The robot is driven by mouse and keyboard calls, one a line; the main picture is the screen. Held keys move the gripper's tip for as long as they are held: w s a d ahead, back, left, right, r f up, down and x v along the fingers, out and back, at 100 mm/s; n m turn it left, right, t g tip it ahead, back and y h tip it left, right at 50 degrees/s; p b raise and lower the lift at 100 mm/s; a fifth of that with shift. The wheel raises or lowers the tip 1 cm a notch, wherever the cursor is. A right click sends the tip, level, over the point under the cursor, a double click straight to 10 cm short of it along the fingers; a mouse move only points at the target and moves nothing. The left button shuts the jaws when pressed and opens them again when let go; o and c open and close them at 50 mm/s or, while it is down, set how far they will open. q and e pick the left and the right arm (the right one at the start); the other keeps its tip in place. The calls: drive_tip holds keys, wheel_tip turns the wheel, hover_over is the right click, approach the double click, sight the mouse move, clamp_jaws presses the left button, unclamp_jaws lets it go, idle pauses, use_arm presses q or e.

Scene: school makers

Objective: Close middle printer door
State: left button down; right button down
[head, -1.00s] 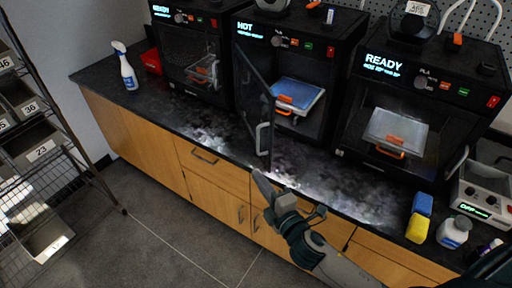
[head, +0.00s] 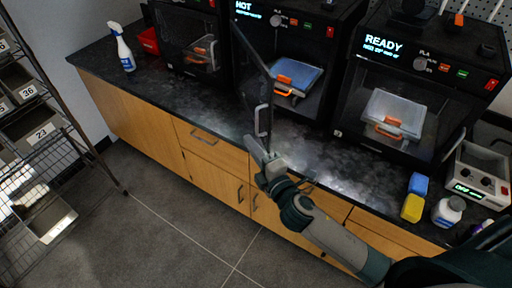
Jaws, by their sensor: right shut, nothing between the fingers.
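The middle printer (head: 310,60) shows "HOT" on its display and stands on the dark counter. Its door (head: 252,85) is swung open toward me, hinged on the left, with a pale vertical handle (head: 258,121) near its free edge. Inside is a blue print bed (head: 296,76) with an orange clip. My right gripper (head: 254,148) is shut and empty, just below the door's lower free corner at the counter's front edge; I cannot tell whether it touches the door. My left gripper is not in view.
Printers stand on both sides, the right one (head: 425,75) showing "READY". A spray bottle (head: 122,48) and red bin (head: 149,41) are at the left. Blue and yellow sponges (head: 412,207), a white bottle (head: 448,210) and a control box (head: 481,176) are at the right. A wire rack (head: 60,150) stands left.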

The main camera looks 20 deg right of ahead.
drive_tip(key=w+d+p, duration=0.3)
drive_tip(key=w, duration=0.2)
drive_tip(key=shift+w, duration=0.15)
idle(0.3)
drive_tip(key=shift+d, duration=0.1)
